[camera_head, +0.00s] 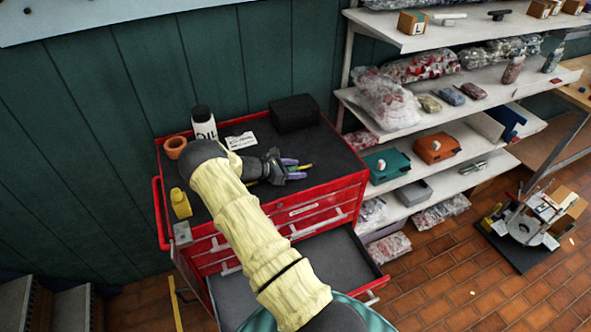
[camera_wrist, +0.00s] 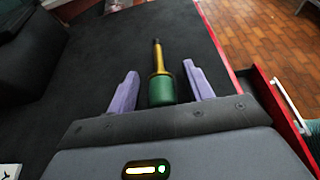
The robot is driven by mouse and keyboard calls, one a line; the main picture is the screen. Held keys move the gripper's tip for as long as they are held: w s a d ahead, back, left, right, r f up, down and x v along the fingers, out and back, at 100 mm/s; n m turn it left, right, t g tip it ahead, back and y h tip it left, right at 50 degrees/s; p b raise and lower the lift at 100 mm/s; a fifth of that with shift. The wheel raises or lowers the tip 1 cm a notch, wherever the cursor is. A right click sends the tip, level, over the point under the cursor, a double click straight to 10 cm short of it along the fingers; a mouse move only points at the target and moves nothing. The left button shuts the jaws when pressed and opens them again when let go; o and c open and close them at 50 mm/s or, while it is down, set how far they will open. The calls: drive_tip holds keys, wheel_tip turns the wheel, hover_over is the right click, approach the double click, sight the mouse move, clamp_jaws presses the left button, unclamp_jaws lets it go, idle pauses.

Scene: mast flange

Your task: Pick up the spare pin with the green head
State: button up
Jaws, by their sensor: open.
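The spare pin (camera_wrist: 160,80) has a green head and a brass-coloured shank with a dark tip. In the wrist view it lies on the dark top of the red tool cabinet (camera_head: 345,185), head towards my gripper (camera_wrist: 159,88). My gripper is open, with one purple finger on each side of the green head and a gap on both sides. In the head view my gripper (camera_head: 290,168) is low over the cabinet top, and a bit of the pin (camera_head: 306,167) shows beyond the fingers. The rest of the pin is hidden there by the gripper.
A white oil bottle (camera_head: 204,124), an orange ring-like pot (camera_head: 175,147), a yellow bottle (camera_head: 180,203), a white card (camera_head: 241,141) and a black box (camera_head: 294,113) stand around the cabinet top. An open drawer (camera_head: 345,262) juts out in front. Shelves (camera_head: 440,99) are at right.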

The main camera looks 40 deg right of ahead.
drive_tip(key=c, duration=1.1)
drive_tip(key=shift+o, duration=0.2)
drive_tip(key=shift+r, duration=0.1)
wheel_tip(320, 180, up, 28)
drive_tip(key=b, duration=0.6)
drive_tip(key=shift+b, duration=0.35)
